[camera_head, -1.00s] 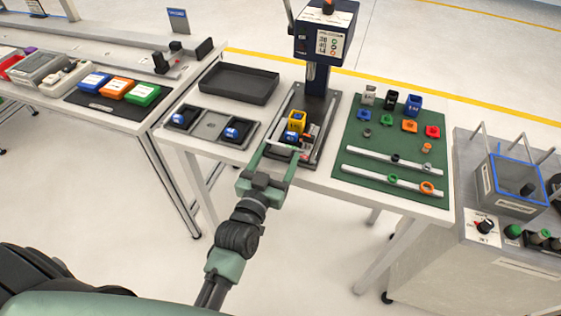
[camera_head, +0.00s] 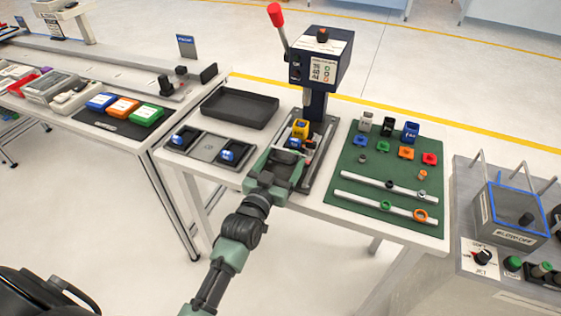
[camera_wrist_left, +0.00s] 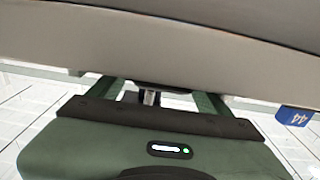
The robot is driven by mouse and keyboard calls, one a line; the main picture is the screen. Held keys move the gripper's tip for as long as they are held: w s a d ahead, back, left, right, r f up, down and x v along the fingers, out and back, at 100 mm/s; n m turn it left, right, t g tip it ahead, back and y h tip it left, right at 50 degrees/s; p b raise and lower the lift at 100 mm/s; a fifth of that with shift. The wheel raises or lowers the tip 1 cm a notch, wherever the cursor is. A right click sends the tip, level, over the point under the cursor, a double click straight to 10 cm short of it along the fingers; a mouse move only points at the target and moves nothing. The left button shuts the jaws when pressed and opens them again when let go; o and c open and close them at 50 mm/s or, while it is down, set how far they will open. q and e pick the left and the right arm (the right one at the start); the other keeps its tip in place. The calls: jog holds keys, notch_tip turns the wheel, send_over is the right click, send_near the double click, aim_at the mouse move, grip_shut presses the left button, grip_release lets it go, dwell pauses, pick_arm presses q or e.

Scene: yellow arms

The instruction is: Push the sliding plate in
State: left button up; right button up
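The press (camera_head: 320,62) stands at the back of the white table, with a red-tipped lever raised at its left. Its dark base (camera_head: 325,150) reaches toward the table's front edge. A yellow block (camera_head: 300,128) and a blue part (camera_head: 294,143) sit on the sliding-plate area in front of the column; the plate itself is mostly hidden by my gripper. My left gripper (camera_head: 285,160) is at the front of this base, fingers apart, pointing toward the press. In the left wrist view its fingers (camera_wrist_left: 157,95) are spread below a grey edge, with a small metal post between them. My right gripper is not in view.
Left of the press are a black tray (camera_head: 240,107) and a grey fixture (camera_head: 210,148) with blue parts. To the right is a green mat (camera_head: 375,175) with coloured parts and two white rails. A control station (camera_head: 505,210) stands further right.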

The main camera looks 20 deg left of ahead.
pick_arm(q)
jog(key=shift+s, duration=0.2)
jog(key=s, duration=0.7)
jog(key=shift+s+a+b, duration=0.15)
jog(key=shift+s+b, duration=0.05)
jog(key=shift+b, duration=0.2)
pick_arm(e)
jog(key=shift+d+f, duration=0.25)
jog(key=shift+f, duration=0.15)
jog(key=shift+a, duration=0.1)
